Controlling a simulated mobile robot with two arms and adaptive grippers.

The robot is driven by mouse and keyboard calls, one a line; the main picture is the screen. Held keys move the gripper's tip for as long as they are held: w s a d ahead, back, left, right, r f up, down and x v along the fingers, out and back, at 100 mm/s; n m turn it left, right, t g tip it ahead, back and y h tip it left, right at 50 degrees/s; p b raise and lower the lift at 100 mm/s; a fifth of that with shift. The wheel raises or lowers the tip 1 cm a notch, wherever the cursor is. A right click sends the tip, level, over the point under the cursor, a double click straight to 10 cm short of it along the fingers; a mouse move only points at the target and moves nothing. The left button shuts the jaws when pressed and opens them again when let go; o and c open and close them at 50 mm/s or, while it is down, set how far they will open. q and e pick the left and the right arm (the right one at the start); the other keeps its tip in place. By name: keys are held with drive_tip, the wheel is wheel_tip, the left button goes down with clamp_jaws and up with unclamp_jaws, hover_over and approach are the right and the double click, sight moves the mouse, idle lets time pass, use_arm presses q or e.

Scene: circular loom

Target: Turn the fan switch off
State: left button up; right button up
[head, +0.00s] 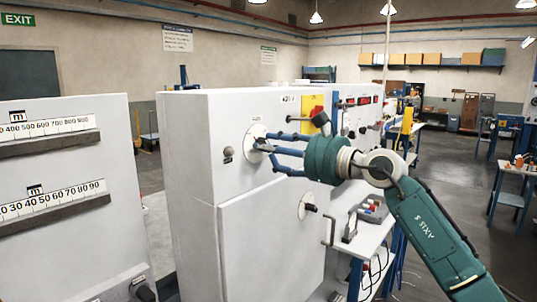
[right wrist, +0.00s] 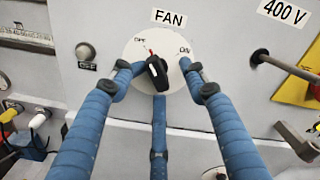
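The fan switch is a black knob (right wrist: 157,72) on a round white plate under a FAN label (right wrist: 169,18) in the right wrist view. OFF is printed at the plate's upper left, ON at its upper right. The knob's red mark points up and slightly left, near OFF. My right gripper (right wrist: 158,78) has its blue fingers spread around the knob, one each side and one below, with visible gaps at the sides. Whether the lower finger touches the knob I cannot tell. My left gripper is out of view.
The switch is on a tall grey cabinet (head: 245,215). A yellow panel with a red switch (head: 313,103) is just right of the gripper. A second cabinet with scales (head: 60,180) stands at the left.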

drive_tip(key=shift+s+d+r, duration=0.15)
drive_tip(key=shift+r, duration=0.65)
drive_tip(key=b+v, duration=0.3)
drive_tip(key=v, duration=0.3)
drive_tip(key=shift+s+d+f+b, duration=0.2)
drive_tip(key=shift+s+f+b, duration=0.15)
drive_tip(key=shift+f+b, duration=0.05)
